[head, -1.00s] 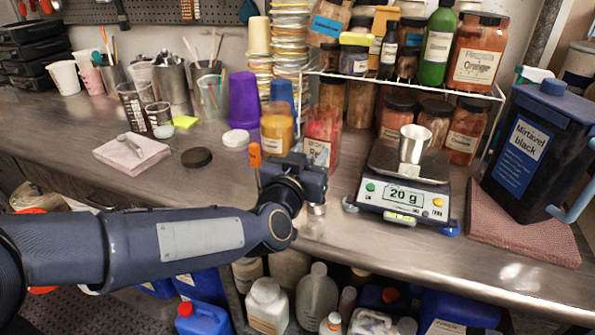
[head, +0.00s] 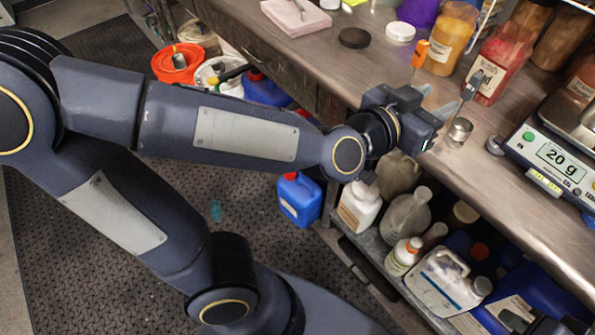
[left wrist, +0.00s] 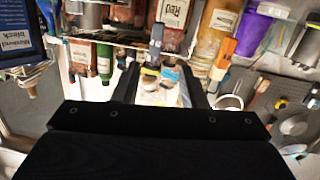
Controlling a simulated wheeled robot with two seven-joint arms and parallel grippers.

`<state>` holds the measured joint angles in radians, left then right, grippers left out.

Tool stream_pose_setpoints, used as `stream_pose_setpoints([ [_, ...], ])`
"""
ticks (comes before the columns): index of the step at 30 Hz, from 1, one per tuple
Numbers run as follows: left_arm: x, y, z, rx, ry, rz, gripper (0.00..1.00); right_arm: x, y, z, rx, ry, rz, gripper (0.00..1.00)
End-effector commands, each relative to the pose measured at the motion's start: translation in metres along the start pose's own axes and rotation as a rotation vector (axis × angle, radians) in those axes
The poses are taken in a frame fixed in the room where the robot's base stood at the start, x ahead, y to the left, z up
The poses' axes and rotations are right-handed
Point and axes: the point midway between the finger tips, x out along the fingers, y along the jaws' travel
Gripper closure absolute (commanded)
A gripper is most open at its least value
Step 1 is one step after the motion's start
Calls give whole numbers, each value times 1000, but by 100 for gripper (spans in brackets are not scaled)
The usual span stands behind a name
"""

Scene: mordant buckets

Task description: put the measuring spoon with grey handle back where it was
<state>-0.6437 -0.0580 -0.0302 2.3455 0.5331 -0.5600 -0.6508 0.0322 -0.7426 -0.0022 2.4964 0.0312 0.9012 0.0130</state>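The measuring spoon with grey handle (head: 474,86) stands handle up near the counter's front edge. A small metal cup (head: 460,130), apparently its bowl, is at its foot. My left gripper (head: 437,98) is open at the counter edge, just left of the spoon, with a visible gap to the handle. An orange-handled piece of similar shape (head: 420,53) stands behind the gripper, its lower part hidden. My right gripper (head: 548,326) shows only as a dark part at the bottom edge.
A scale (head: 560,160) reading 20 g stands to the right. Jars of orange (head: 447,40) and red powder (head: 490,65) stand behind. Bottles fill the lower shelf.

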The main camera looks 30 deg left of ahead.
Motion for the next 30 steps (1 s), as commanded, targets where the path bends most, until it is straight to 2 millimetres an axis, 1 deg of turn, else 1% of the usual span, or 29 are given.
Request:
stream_pose_setpoints([
  [1,-11,-15,5,-46,-44,13,62,0,0,0,0,0,0,100],
  [2,-19,-22,10,-75,-83,28,62,0,0,0,0,0,0,100],
  [5,-54,-44,37,-174,-248,56,62,0,0,0,0,0,0,100],
  [6,-72,-51,51,-212,-323,53,62,0,0,0,0,0,0,100],
  [8,-99,-61,72,-268,-437,34,62,0,0,0,0,0,0,100],
  [9,-118,-67,86,-303,-512,12,62,0,0,0,0,0,0,100],
  [11,-146,-74,105,-355,-615,-31,62,0,0,0,0,0,0,100],
  [12,-162,-77,116,-386,-678,-62,62,0,0,0,0,0,0,100],
  [15,-196,-82,138,-452,-796,-134,62,0,0,0,0,0,0,100],
  [18,-216,-83,149,-489,-865,-178,62,0,0,0,0,0,0,100],
  [20,-221,-83,152,-499,-884,-190,62,0,0,0,0,0,0,100],
  [27,-222,-83,153,-501,-891,-190,62,0,0,0,0,0,0,100],
  [30,-222,-82,148,-501,-890,-189,62,-4,-2,-2,0,0,0,100],
])
